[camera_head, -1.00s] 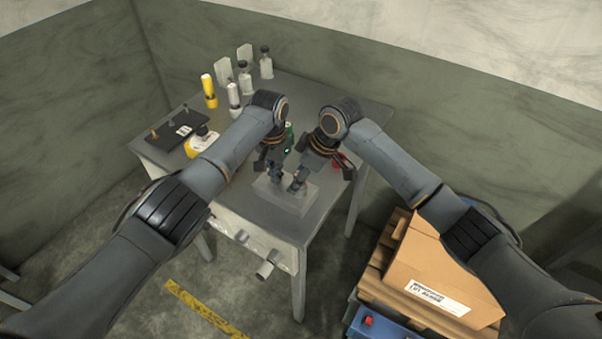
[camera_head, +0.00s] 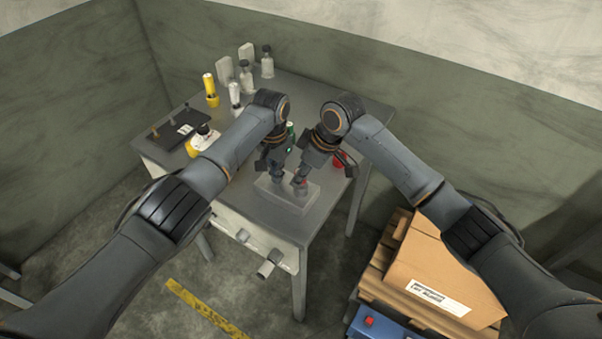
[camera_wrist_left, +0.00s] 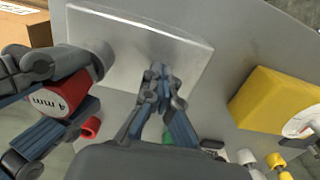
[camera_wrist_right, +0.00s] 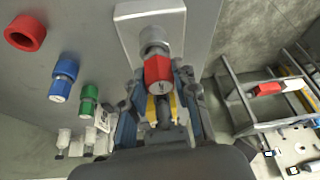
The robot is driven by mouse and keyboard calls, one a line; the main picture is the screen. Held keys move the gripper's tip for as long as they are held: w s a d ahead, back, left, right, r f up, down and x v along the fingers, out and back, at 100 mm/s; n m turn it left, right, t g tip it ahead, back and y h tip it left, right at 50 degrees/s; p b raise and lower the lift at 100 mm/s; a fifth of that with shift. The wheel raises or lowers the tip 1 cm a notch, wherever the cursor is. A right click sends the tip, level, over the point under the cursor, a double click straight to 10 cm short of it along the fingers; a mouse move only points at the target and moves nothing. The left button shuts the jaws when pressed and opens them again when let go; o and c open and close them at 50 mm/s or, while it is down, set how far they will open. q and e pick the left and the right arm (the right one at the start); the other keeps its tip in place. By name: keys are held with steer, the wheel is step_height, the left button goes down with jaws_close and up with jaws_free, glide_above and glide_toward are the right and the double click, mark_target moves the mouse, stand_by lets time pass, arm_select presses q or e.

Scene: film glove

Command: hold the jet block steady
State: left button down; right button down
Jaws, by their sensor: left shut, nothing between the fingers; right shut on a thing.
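The jet block, a pale grey block (camera_head: 266,190), lies near the front edge of the table; it also shows in the left wrist view (camera_wrist_left: 110,40) and the right wrist view (camera_wrist_right: 128,22). My left gripper (camera_head: 277,182) is shut and empty, its fingertips (camera_wrist_left: 160,75) over the block; whether they touch it I cannot tell. My right gripper (camera_wrist_right: 160,75) is shut on a red tool (camera_wrist_right: 157,70) marked 4 mm in the left wrist view (camera_wrist_left: 58,97). The red tool stands in line with a grey round part (camera_wrist_right: 153,36) at the block's end.
A blue tool (camera_wrist_right: 63,78), a green tool (camera_wrist_right: 88,98) and an empty red holder (camera_wrist_right: 25,33) are beside the right gripper. A yellow gauge box (camera_wrist_left: 278,100) is near the left gripper. Bottles (camera_head: 246,75) stand at the back. A cardboard box (camera_head: 430,265) is right of the table.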

arm_select(q)
steer(key=shift+s+a+f, duration=0.1)
steer(key=shift+s+f, duration=0.1)
steer(key=shift+f, duration=0.2)
arm_select(e)
steer(key=shift+r, duration=3.85)
arm_select(q)
steer(key=shift+r, duration=0.1)
steer(key=shift+w+r, duration=0.25)
steer(key=shift+r, duration=0.7)
arm_select(e)
steer(key=shift+w+f, duration=0.15)
steer(key=shift+w, duration=0.05)
arm_select(q)
steer(key=shift+r, duration=1.45)
arm_select(e)
steer(key=shift+s, duration=0.1)
arm_select(q)
steer(key=shift+r, duration=0.2)
